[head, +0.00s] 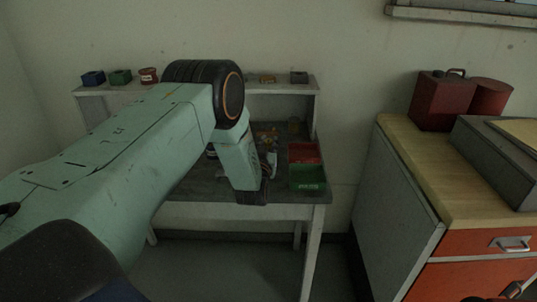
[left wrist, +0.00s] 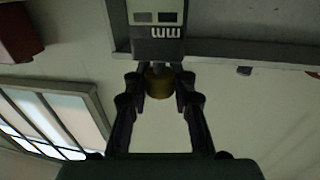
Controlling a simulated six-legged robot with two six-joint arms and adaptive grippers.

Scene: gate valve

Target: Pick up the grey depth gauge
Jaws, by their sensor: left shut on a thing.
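The grey depth gauge (left wrist: 157,32), a block with "mm" lettering that appears upside down, shows at the top of the left wrist view. A brass-coloured round part (left wrist: 158,84) sits just below it, between my fingers. My left gripper (left wrist: 160,76) is shut on the gauge, with a dark finger at each side. In the head view my pale green left arm reaches over the workbench, and its wrist end hides what it holds.
The grey workbench (head: 225,190) carries a red bin (head: 304,153) and a green bin (head: 307,178). A shelf (head: 288,87) behind holds small boxes and tins. At right, an orange-fronted cabinet (head: 480,242) bears red cans (head: 441,103) and a grey case (head: 500,160).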

